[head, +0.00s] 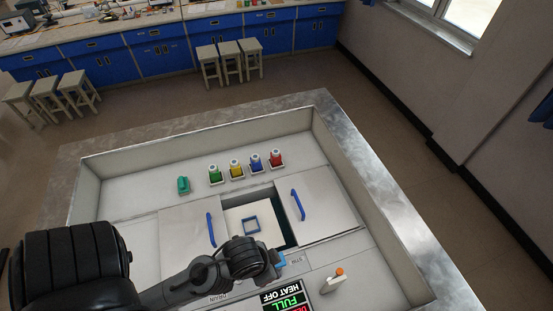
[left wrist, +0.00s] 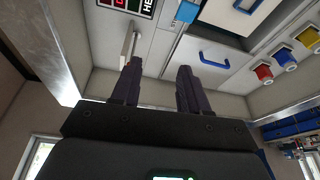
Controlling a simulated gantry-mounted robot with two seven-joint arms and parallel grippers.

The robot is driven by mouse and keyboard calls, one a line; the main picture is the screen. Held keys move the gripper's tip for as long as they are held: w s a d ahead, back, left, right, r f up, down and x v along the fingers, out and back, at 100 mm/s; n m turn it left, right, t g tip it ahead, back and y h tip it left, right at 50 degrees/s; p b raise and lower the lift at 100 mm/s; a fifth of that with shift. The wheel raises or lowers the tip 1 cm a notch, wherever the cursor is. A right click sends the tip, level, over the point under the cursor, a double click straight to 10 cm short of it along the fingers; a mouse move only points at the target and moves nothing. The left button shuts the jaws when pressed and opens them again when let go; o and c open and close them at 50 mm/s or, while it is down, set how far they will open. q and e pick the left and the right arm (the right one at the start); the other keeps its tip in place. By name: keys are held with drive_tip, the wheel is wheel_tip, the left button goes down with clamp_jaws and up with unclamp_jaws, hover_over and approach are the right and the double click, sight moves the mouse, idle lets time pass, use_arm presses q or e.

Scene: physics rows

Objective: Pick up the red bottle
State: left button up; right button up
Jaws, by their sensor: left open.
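The red bottle (head: 277,157) stands upright at the right end of a row of small bottles at the back of the recessed worktop in the head view. It also shows in the left wrist view (left wrist: 264,72), right of my fingers and apart from them. My left gripper (left wrist: 158,75) is open, with nothing between its two dark fingers. In the head view my left arm reaches in from the lower left and its wrist is in front of the row, nearer the camera; it mostly hides the fingers. My right gripper is in neither view.
Blue (head: 256,161), yellow (head: 236,167) and green (head: 214,174) bottles stand left of the red one, with a green object (head: 183,185) beyond. Sliding covers with blue handles (head: 298,204) flank an opening. An orange-tipped lever (head: 333,281) and a lit panel (head: 285,299) are in front. Raised walls enclose the worktop.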

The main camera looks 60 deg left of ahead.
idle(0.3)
use_arm(q)
drive_tip(key=o, duration=0.6)
drive_tip(key=shift+c, duration=0.2)
